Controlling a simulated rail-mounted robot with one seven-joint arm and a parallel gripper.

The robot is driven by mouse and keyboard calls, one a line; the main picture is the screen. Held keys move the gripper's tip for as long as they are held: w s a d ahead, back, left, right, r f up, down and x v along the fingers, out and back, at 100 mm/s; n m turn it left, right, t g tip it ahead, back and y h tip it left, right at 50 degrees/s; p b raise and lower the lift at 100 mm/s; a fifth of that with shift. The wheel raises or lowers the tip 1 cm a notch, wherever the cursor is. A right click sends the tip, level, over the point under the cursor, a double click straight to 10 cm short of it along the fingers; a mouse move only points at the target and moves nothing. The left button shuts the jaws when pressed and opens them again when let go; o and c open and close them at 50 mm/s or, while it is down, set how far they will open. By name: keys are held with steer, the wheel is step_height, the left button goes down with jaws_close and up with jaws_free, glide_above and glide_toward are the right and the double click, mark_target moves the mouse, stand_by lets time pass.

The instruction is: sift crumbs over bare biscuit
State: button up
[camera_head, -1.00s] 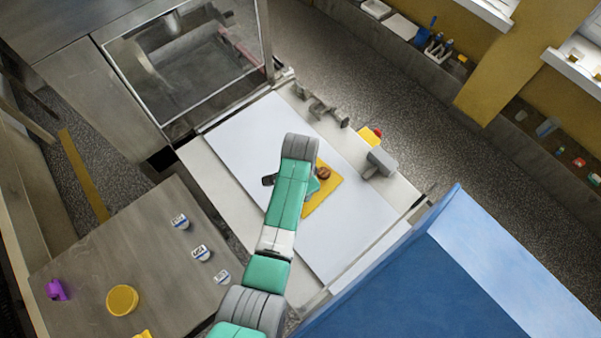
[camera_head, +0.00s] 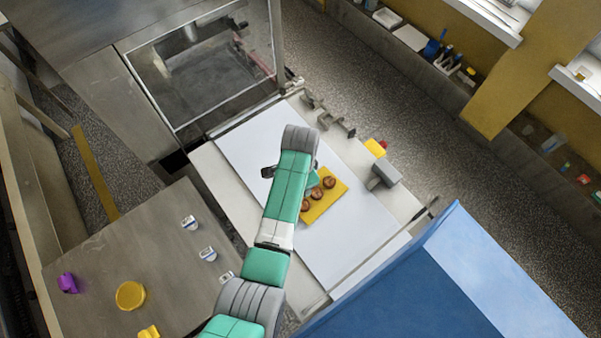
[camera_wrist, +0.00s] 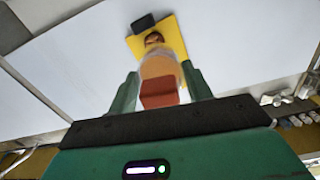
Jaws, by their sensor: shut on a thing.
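A yellow board (camera_head: 338,186) lies on the white belt surface, partly hidden by my arm in the head view. Three round brown biscuits are seen on it, among them one at the right (camera_head: 329,182) and one at the lower left (camera_head: 304,205). In the wrist view the board (camera_wrist: 178,36) shows beyond my gripper with one brown biscuit (camera_wrist: 153,39) visible. My gripper (camera_wrist: 160,76) is shut on a red-ended tool (camera_wrist: 159,92) with a pale orange, see-through-looking body. The tool points toward the board and hides part of it. Crumbs cannot be made out.
A steel table at left holds a purple object (camera_head: 68,283), a yellow round lid-like item (camera_head: 130,295) and small white-blue tubs (camera_head: 208,254). A glass-fronted machine (camera_head: 205,65) stands at the back. A blue box (camera_head: 440,285) is at front right. A grey fixture (camera_head: 385,174) edges the belt.

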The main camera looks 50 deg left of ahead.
steer(key=shift+r, duration=2.15)
